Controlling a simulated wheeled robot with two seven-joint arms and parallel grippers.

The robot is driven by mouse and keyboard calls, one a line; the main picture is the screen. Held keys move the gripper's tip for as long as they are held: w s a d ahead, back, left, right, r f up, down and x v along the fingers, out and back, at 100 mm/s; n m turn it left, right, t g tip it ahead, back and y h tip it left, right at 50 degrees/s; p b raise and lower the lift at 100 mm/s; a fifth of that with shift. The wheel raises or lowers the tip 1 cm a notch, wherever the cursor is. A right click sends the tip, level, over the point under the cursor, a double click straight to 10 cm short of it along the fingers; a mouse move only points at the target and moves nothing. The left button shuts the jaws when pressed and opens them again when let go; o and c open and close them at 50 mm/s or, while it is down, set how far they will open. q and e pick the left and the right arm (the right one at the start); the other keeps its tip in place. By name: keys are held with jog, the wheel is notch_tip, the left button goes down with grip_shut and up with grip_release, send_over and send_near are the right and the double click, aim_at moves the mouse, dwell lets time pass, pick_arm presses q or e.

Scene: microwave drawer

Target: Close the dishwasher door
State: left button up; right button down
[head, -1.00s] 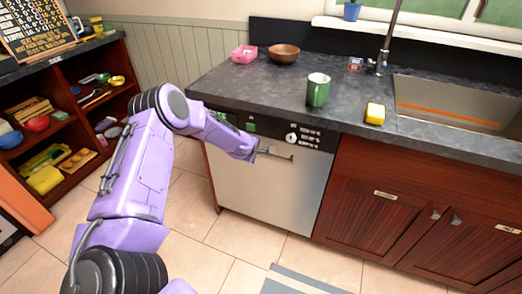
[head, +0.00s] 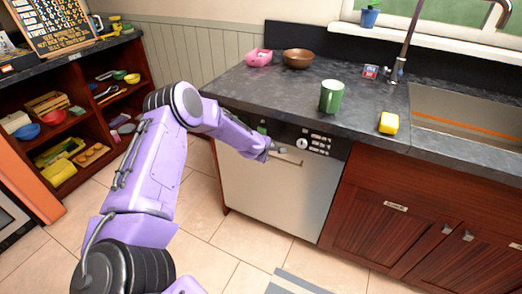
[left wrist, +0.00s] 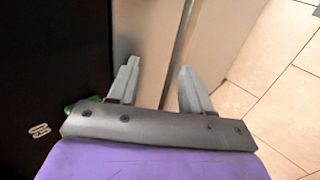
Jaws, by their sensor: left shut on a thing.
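The dishwasher door (head: 275,195) is a pale, upright panel under the dark counter. It looks about flush with the cabinets; a small gap cannot be ruled out. Its black control strip (head: 318,143) has a white knob. My left gripper (head: 278,150) is at the thin metal handle (head: 292,160) near the door's top. In the left wrist view, the gripper's two grey fingers (left wrist: 155,85) lie on either side of the handle bar (left wrist: 179,55), shut on it. The exact contact is hard to see. My right gripper is not in view.
A sink (head: 470,112) is at right. Open shelves (head: 110,60) stand at left. The tiled floor (head: 215,255) before the door is mostly clear.

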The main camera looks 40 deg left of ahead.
pick_arm(q)
jog(key=shift+w+r, duration=0.3)
jog(key=shift+r, duration=0.55)
jog(key=s+f+p+v, duration=0.1)
jog(key=v, duration=0.8)
jog(key=shift+s, duration=0.3)
jog(key=shift+d+r, duration=0.15)
jog(key=shift+r, duration=0.05)
